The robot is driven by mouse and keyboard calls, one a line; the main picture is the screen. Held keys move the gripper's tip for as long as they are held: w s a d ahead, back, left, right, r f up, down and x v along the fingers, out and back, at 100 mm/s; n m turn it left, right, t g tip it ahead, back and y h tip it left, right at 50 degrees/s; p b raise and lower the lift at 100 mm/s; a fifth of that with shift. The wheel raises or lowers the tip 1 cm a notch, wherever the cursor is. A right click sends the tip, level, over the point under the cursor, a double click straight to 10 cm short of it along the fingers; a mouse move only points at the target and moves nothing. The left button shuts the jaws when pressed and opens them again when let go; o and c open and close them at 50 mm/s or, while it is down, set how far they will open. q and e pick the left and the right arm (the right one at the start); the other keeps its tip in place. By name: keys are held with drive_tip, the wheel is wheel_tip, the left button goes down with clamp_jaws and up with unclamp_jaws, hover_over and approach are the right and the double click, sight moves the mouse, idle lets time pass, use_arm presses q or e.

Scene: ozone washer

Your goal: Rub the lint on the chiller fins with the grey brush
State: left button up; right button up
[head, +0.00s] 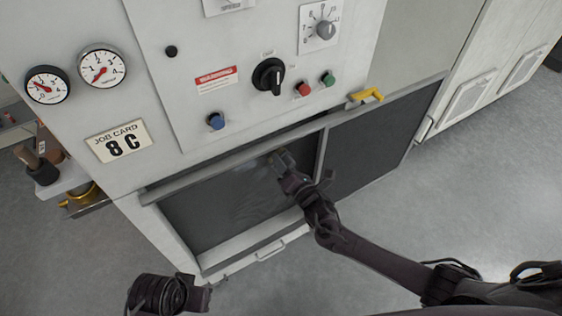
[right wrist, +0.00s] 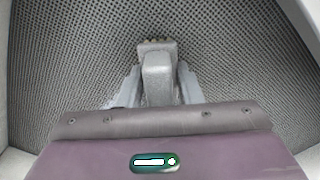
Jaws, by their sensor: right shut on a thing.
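My right gripper (head: 284,168) is shut on the grey brush (right wrist: 157,78), whose block sits between the fingers in the right wrist view. The brush head points at the dark, finely patterned chiller fins (right wrist: 235,65). It is at or very close to them; contact is unclear. In the head view the fins (head: 200,205) fill the left opening low on the machine, and the brush (head: 280,157) is at their upper right part. Faint paler streaks show on the fins, but I cannot clearly tell lint. My left gripper (head: 198,298) is at the bottom left, away from the machine; its fingers are unclear.
A pale frame (head: 240,245) with a handle (head: 270,248) edges the fins. A second dark panel (head: 370,135) lies to the right, below a yellow handle (head: 367,95). Knobs, buttons and gauges (head: 102,66) are above. A side shelf (head: 62,182) holds tools. Floor in front is clear.

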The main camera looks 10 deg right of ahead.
drive_tip(key=p+v, duration=0.2)
drive_tip(key=v, duration=0.3)
drive_tip(key=shift+s, duration=0.15)
drive_tip(key=p+v, duration=0.1)
drive_tip(key=v, duration=0.2)
drive_tip(key=shift+p, duration=0.4)
idle(0.4)
